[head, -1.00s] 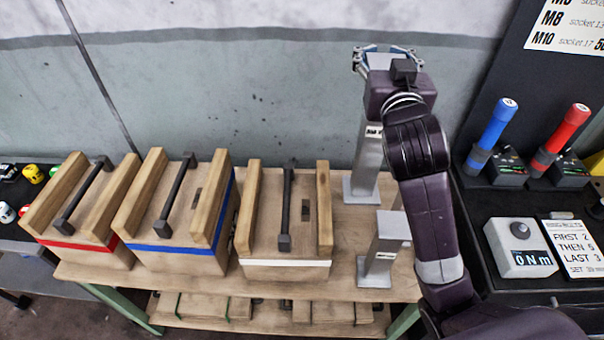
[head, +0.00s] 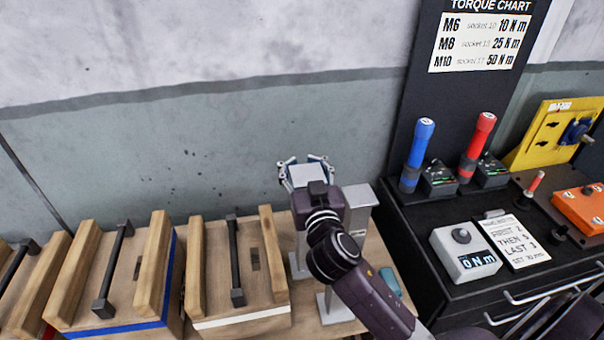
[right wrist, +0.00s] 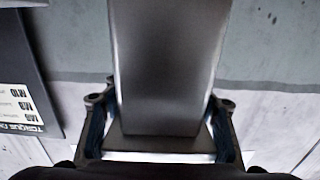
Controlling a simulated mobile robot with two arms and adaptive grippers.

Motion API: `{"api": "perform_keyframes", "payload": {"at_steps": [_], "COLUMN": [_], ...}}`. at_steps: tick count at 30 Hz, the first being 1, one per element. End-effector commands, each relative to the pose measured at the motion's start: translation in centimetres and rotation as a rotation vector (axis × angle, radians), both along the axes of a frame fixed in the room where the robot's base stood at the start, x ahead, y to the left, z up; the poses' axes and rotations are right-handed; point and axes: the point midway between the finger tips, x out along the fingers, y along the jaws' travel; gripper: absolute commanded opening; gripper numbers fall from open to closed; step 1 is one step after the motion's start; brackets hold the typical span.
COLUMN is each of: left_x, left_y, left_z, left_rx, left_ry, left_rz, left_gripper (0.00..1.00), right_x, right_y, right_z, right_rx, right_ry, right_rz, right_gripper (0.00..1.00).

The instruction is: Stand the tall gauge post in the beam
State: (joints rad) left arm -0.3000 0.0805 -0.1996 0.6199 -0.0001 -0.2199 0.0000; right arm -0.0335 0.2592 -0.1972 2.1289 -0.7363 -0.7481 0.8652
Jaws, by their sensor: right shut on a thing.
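My right gripper (head: 306,168) is shut on the top end of a grey metal post, which I take to be the tall gauge post (head: 299,178). In the right wrist view the post (right wrist: 168,70) runs away between the two fingers. A grey flat foot (head: 297,266) shows below the gripper, left of my arm; I cannot tell whether it is this post's or whether it touches the table. A second grey post (head: 361,196) stands just right of the gripper, partly behind my arm. A light beam cannot be made out. My left gripper is not in view.
Wooden boxes with dark handles stand left on the wooden table (head: 381,262), the white-striped one (head: 243,322) nearest. A teal thing (head: 390,282) lies right of my arm. A black bench at right holds blue (head: 416,155) and red (head: 477,145) drivers and a torque display (head: 465,253).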

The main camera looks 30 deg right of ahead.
Motion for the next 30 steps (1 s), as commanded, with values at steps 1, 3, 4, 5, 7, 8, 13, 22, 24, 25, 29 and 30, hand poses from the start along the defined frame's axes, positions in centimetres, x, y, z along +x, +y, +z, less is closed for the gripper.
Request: {"api": "perform_keyframes", "payload": {"at_steps": [1, 3, 4, 5, 7, 8, 13, 22, 24, 25, 29, 30], "left_x": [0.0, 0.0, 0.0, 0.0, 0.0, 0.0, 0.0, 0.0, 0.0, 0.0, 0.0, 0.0], "left_y": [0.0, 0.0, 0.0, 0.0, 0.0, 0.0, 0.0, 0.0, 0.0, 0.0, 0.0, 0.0], "left_z": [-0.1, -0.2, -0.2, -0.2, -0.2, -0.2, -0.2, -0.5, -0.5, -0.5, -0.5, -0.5], "left_rx": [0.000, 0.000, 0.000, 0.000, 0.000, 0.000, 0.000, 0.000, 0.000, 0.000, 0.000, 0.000], "left_ry": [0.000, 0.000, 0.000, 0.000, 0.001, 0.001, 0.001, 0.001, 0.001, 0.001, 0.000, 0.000], "left_rz": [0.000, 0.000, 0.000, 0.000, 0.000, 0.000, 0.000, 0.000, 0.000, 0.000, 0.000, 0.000], "left_gripper": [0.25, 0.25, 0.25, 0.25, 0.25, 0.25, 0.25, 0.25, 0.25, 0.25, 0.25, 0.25], "right_x": [-0.1, 0.0, 0.0, 0.0, 0.0, 0.0, 0.0, 0.0, 0.0, 0.0, 0.0, 0.0], "right_y": [0.1, 0.0, 0.0, 0.0, 0.1, 0.1, 0.1, 0.0, 0.0, 0.0, 0.0, 0.0], "right_z": [-0.9, -2.0, -2.4, -2.7, -3.2, -3.3, -3.3, -3.7, -3.7, -3.7, -3.7, -3.7], "right_rx": [-0.002, -0.001, -0.001, -0.002, -0.001, -0.001, -0.001, 0.001, 0.001, 0.001, 0.000, 0.000], "right_ry": [0.004, 0.002, 0.002, 0.002, 0.000, -0.001, -0.002, 0.003, 0.003, 0.003, 0.003, 0.003], "right_rz": [0.002, 0.000, 0.001, 0.000, 0.002, 0.002, 0.002, 0.001, 0.001, 0.001, 0.001, 0.001], "right_gripper": [0.00, 0.00, 0.00, 0.00, 0.00, 0.00, 0.00, 0.54, 0.62, 0.65, 0.73, 0.73]}}
